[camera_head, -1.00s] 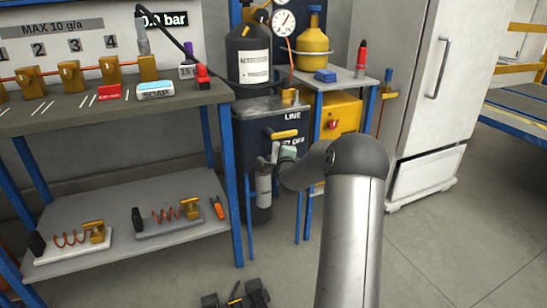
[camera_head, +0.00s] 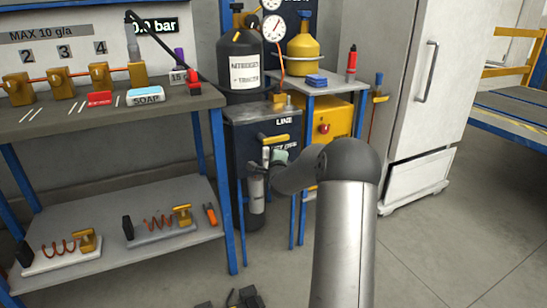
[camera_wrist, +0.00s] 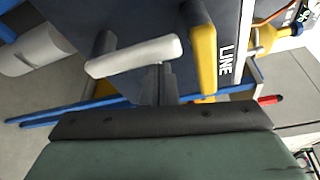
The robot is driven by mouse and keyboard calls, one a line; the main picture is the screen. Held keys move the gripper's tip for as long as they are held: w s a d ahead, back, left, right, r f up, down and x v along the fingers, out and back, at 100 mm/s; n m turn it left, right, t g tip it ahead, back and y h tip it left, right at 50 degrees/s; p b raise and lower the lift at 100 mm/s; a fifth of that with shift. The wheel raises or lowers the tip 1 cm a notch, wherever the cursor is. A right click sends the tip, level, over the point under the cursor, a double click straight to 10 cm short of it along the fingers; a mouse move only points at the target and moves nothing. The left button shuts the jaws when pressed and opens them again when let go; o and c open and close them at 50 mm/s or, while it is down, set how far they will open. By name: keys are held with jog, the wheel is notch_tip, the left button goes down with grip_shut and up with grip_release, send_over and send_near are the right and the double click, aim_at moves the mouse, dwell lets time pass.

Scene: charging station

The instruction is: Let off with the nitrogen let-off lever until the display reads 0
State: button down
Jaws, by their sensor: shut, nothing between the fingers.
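The white let-off lever (camera_head: 266,157) sits on the front of the dark panel, below the yellow LINE lever (camera_head: 276,139). In the wrist view the white lever (camera_wrist: 135,55) lies across the picture, with the yellow lever (camera_wrist: 203,50) to its right. My gripper (camera_wrist: 163,75) is shut and empty, its fingertips right at the white lever; I cannot tell whether they touch it. In the head view my gripper (camera_head: 272,160) is small and partly hidden by my arm. The display (camera_head: 157,26) seems to read 0.0 bar, its digits partly crossed by a black cable.
The black nitrogen cylinder (camera_head: 240,60) stands above the panel, with a round gauge (camera_head: 273,27) beside it. A workbench (camera_head: 110,112) with valves and a soap box (camera_head: 145,95) is at left. A white cabinet (camera_head: 418,80) stands at right. Floor at lower right is clear.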

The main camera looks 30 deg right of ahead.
jog(key=d+b, duration=0.1)
jog(key=d, duration=0.3)
jog(key=f+p+v, duration=0.1)
jog(key=p+v, duration=0.2)
jog(key=v, duration=0.8)
jog(key=s+a+r+n+g+y+p, duration=0.3)
jog(key=a+r+n+p, duration=0.5)
jog(key=a, duration=0.3)
jog(key=s+a+r+n+g+y+p, duration=0.3)
jog(key=a+r+n+p, duration=0.2)
jog(key=a+r+p, duration=0.45)
jog(key=s+a+r+n+g+p, duration=0.3)
jog(key=s+a+r+n+p, duration=0.1)
jog(key=s, duration=0.5)
jog(key=s+a+r+n+g+y+p, duration=0.1)
jog(key=s+a+r+n+g+p, duration=0.2)
jog(key=s+p, duration=0.5)
jog(key=s+a+r+n+g+y+p, duration=0.1)
jog(key=s+a+r+n+g+p, duration=0.1)
jog(key=s+a+r+n+p, duration=0.4)
jog(key=s+a+r, duration=0.1)
jog(key=s+r, duration=0.1)
jog(key=s, duration=0.2)
jog(key=shift+s+a+r+g, duration=0.2)
jog(key=shift+s+r+g, duration=0.05)
jog(key=shift+s+g, duration=0.15)
